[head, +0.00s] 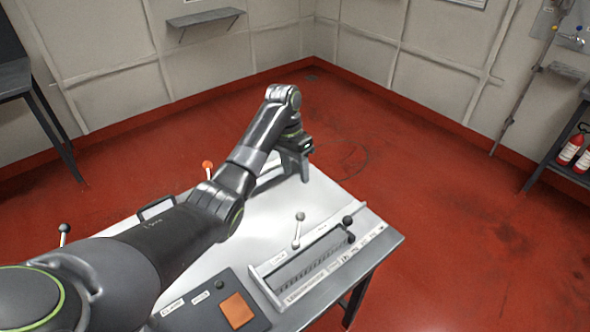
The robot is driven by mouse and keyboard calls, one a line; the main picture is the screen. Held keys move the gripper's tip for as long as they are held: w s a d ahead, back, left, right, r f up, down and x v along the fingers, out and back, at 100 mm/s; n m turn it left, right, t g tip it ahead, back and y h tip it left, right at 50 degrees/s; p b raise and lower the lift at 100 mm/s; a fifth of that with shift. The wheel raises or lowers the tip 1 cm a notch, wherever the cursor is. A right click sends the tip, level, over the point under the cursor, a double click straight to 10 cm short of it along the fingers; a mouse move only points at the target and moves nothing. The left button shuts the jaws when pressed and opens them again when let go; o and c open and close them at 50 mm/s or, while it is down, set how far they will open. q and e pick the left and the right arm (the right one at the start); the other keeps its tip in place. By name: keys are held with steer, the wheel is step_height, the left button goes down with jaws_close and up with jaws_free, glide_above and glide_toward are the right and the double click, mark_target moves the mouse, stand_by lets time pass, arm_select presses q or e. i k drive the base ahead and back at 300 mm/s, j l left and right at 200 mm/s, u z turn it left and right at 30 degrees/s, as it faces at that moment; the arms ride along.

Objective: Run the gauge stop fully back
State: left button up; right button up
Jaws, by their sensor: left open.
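A long gauge-like fixture (318,266) with a toothed channel and a labelled front strip lies along the right part of the table. A black knob (348,221) stands at its far right end, with a second dark knob just below it. I cannot tell for sure which part is the gauge stop. A lever with a grey ball (299,217) leans up beside the fixture's back edge. My left gripper (304,172) is open, pointing down over the table's far edge, behind and apart from the fixture. My right gripper is out of view.
The pale table (265,222) also carries a dark panel with an orange pad (237,310), a black handle (157,208) and an orange-knobbed lever (207,166). My left arm covers much of the table's left side. Red floor is clear beyond.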

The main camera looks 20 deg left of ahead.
mark_target(348, 220)
steer(key=k+l, duration=0.25)
steer(key=k, duration=0.25)
steer(key=k+l, duration=0.25)
steer(key=k, duration=0.2)
steer(key=k+l, duration=0.25)
steer(key=k, duration=0.25)
